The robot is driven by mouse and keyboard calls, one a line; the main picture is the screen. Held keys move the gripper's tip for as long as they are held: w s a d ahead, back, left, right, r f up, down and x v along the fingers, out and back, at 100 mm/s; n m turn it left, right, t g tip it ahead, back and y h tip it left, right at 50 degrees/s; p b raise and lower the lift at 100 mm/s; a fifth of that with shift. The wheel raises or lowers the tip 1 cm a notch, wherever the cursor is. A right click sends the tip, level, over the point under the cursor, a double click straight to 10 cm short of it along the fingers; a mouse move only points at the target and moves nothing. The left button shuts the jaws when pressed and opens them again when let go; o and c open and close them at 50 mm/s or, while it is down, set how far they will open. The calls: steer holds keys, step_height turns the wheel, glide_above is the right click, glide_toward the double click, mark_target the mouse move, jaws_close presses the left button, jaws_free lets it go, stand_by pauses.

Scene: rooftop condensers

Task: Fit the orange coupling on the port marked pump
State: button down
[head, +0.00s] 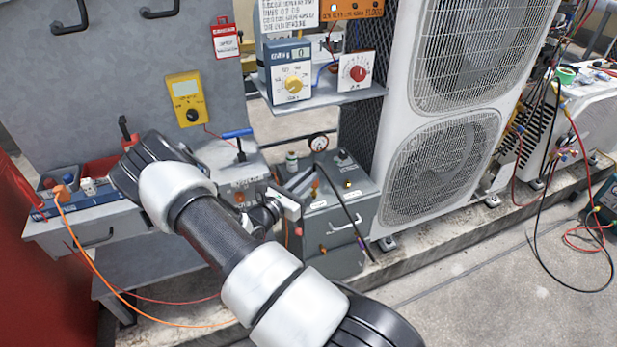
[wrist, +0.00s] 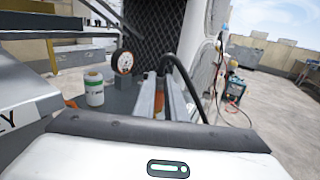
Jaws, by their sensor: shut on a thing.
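My gripper (head: 290,205) is low over the grey pump box (head: 345,205), beside its left front edge. In the wrist view its two grey fingers (wrist: 166,92) are close together, shut on the orange coupling (wrist: 158,104), which shows only as a small orange patch between them. The fingers and my arm hide most of it. An orange hose (head: 125,301) runs from the left bench, along the floor and behind my arm. A black hose (head: 350,215) arches over the box close to the fingers. I cannot read which port is marked pump.
A round gauge (head: 318,142) and a small white bottle (head: 292,161) stand behind the gripper. A white condenser (head: 440,150) rises to the right. A shelf (head: 330,95) with meters is above. The left bench (head: 85,222) holds trays. Open floor lies front right.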

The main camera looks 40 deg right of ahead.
steer(key=shift+f+b, duration=1.05)
steer(key=shift+f, duration=0.35)
stand_by(1.4)
steer(key=c, duration=1.7)
jaws_free()
step_height(320, 180, up, 8)
steer(key=p, duration=0.5)
steer(key=shift+f+p, duration=0.25)
steer(key=shift+p, duration=0.1)
